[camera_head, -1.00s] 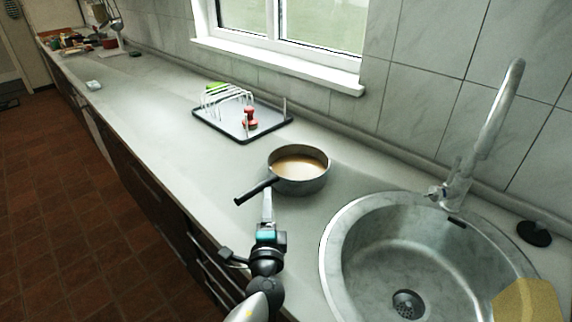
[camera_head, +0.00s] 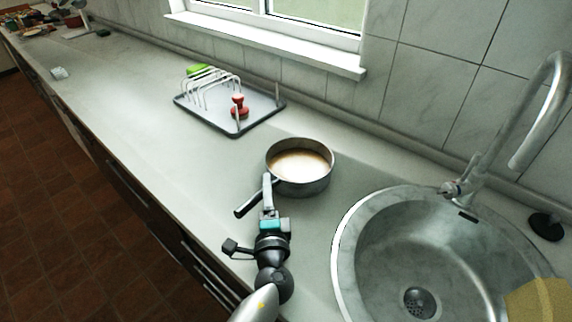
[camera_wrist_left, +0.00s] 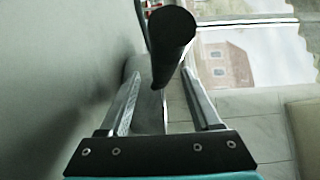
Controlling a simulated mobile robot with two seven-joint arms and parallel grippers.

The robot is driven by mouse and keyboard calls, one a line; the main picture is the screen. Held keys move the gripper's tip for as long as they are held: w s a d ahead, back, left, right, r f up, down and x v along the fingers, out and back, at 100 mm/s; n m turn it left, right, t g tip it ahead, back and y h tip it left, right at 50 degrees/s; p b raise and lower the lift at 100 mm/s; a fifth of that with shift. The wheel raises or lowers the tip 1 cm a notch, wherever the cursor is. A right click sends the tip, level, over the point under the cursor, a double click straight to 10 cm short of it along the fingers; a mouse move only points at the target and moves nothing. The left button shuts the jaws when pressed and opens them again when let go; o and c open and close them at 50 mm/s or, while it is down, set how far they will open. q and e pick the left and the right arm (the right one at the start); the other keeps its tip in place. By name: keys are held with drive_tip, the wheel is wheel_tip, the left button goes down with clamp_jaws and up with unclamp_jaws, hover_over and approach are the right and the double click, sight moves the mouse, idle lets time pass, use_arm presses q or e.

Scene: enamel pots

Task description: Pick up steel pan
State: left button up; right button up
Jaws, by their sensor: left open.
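The steel pan (camera_head: 312,187) stands upright on the counter, left of the sink. Its inside looks light brown. Its dark handle (camera_head: 243,209) points toward the front left. My left gripper (camera_head: 267,184) is open at the handle, its fingers partly covering it in the head view. In the left wrist view the dark handle (camera_wrist_left: 170,42) shows end-on between the two spread fingers of my left gripper (camera_wrist_left: 161,80). I cannot tell whether either finger touches it. The pan's body is not clearly seen there. My right gripper is not in view.
A round steel sink (camera_head: 345,262) with a tall tap (camera_head: 497,125) is on the right. A dark tray (camera_head: 212,119) with a white rack (camera_head: 214,90) and a red object (camera_head: 238,106) is behind the pan. The counter (camera_head: 150,125) to the left is mostly clear.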

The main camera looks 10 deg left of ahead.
use_arm(q)
drive_tip(key=shift+s+d, duration=0.1)
drive_tip(key=shift+s, duration=0.05)
drive_tip(key=shift+c, duration=0.4)
clamp_jaws()
drive_tip(key=shift+r, duration=0.15)
idle(0.7)
